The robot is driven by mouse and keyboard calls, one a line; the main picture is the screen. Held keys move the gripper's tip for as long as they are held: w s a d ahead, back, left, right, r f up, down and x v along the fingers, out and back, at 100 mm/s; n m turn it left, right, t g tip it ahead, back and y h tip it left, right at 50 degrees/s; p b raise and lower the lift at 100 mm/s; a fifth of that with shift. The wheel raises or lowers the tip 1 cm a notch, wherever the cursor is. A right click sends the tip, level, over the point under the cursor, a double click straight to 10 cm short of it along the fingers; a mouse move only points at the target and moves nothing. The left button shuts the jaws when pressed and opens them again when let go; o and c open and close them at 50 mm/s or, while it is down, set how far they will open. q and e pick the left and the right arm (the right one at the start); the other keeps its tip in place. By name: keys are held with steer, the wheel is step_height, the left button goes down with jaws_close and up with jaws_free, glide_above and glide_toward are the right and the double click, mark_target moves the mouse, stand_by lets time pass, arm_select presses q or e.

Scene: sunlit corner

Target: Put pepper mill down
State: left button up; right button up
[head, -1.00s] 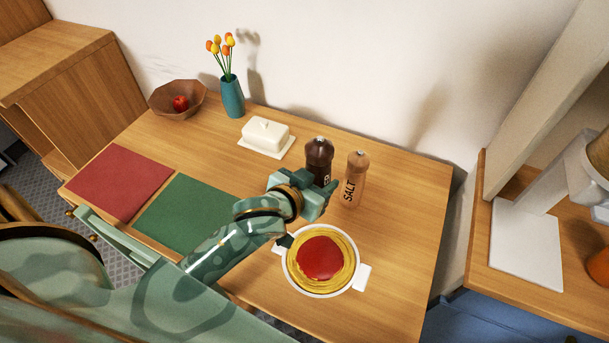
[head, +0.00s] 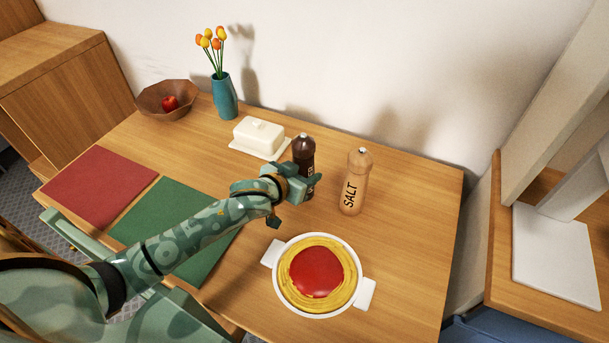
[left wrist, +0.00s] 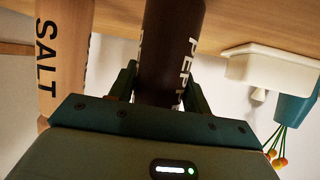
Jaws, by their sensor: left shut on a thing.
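The dark brown pepper mill (head: 304,151) is upright at the back of the wooden table, left of the salt mill. My left gripper (head: 303,186) is shut on it, low on its body. In the left wrist view the pepper mill (left wrist: 170,50) stands between the two fingers, its lettering partly covered. I cannot tell whether its base touches the table. The light wood salt mill (head: 355,182) stands upright to the right, apart from the pepper mill. My right gripper is not in view.
A white butter dish (head: 258,138) is close behind and left of the pepper mill. A white pot of pasta with red sauce (head: 317,275) stands in front. A green mat (head: 150,210), red mat (head: 97,186), teal vase (head: 225,97) and bowl (head: 150,103) are further left.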

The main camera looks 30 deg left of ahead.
arm_select(q)
steer(key=shift+r, duration=0.15)
steer(key=o, duration=1.1)
steer(key=shift+o, duration=0.2)
steer(key=shift+s+r, duration=0.15)
steer(key=shift+s, duration=0.15)
steer(key=p+v, duration=0.4)
steer(key=v, duration=0.7)
steer(key=shift+s+p, duration=0.2)
steer(key=shift+p, duration=0.15)
steer(key=shift+r, duration=0.1)
